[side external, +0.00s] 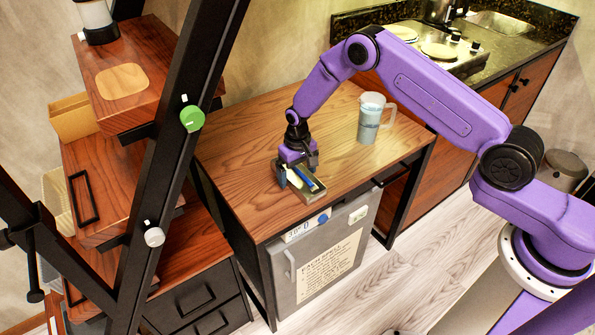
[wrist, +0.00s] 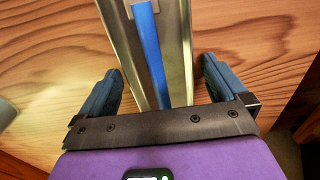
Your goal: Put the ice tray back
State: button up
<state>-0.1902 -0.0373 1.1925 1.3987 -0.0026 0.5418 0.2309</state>
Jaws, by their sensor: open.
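A narrow metal ice tray (side external: 311,193) with a blue bar along its middle lies on the wooden table near its front edge. My gripper (side external: 298,172) is low over the tray's near-left part, pointing down. In the wrist view the tray (wrist: 121,48) runs away from me between the two fingers of my open gripper (wrist: 162,82). There is a visible gap between each finger and the tray's sides. Part of the tray is hidden behind my gripper in the side view.
A grey mini fridge (side external: 310,283) with a note on its door stands shut under the table (side external: 240,160). A clear jug (side external: 369,122) stands at the table's back right. A ladder-like shelf (side external: 165,165) with black posts is at left. The table's left part is clear.

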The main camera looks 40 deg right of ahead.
jog(key=s+a+r+n, duration=0.1)
jog(key=s+a+r, duration=0.15)
jog(key=r, duration=0.65)
jog(key=s+a+r+n, duration=0.15)
jog(key=s+r, duration=0.25)
jog(key=r, duration=0.6)
jog(key=s+d+r+n, duration=0.2)
jog(key=s+r+n, duration=0.15)
jog(key=s, duration=0.75)
jog(key=s+d+r+n, duration=0.25)
jog(key=s+r, duration=0.25)
jog(key=s, duration=0.6)
jog(key=s+d+n, duration=0.4)
jog(key=s+d, duration=0.2)
jog(key=s, duration=0.5)
jog(key=shift+s+d+r, duration=0.35)
jog(key=shift+d, duration=0.05)
